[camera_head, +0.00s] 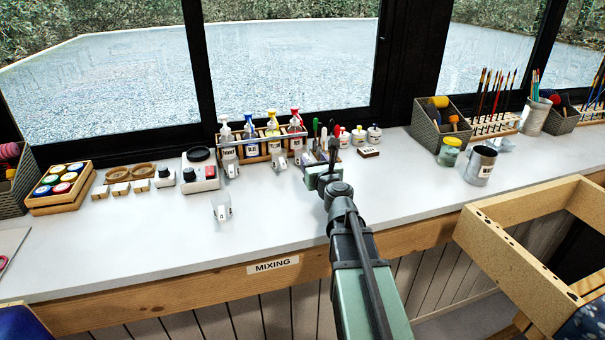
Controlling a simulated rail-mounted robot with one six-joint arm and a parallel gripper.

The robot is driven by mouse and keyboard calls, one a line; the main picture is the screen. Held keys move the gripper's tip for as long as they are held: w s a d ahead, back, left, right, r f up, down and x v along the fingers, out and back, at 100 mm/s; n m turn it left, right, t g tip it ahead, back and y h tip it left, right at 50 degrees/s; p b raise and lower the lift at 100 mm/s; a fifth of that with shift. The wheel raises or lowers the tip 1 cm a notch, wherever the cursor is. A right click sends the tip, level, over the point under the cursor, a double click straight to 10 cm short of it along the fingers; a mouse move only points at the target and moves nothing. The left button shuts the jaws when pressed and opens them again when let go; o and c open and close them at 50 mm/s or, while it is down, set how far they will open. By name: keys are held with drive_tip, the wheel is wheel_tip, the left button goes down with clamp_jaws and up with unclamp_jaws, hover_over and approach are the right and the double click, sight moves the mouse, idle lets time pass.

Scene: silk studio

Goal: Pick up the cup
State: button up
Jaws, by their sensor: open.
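Several small clear cups with white labels stand on the white counter (120,235). One cup (221,208) stands alone near the front, left of my arm. Another cup (231,168) stands farther back in front of the bottle rack, and another cup (281,161) is closer to my gripper. A larger grey metal cup (481,166) with a label stands upright at the right. Which cup is meant, I cannot tell. My gripper (318,160) is open over the back middle of the counter, pointing away from the camera. Its fingers are small and partly hidden by its green body.
A wooden rack (262,149) of bottles with coloured tops stands at the back. Jars (374,135) and a small labelled block (369,152) lie right of my gripper. Paint pots fill a wooden tray (62,201) at the left. A wooden frame (520,270) stands at the front right. The counter front is mostly clear.

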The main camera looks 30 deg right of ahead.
wheel_tip(320, 180, down, 4)
drive_tip(key=shift+r+b, duration=0.25)
drive_tip(key=shift+b, duration=0.5)
drive_tip(key=shift+w+d+r+p, duration=0.1)
drive_tip(key=shift+w+r+p, duration=0.4)
drive_tip(key=shift+r+p, duration=0.1)
drive_tip(key=w, duration=0.4)
drive_tip(key=w+d, duration=0.1)
drive_tip(key=w, duration=0.1)
drive_tip(key=shift+w, duration=0.3)
drive_tip(key=shift+s, duration=0.1)
drive_tip(key=shift+c, duration=0.5)
clamp_jaws()
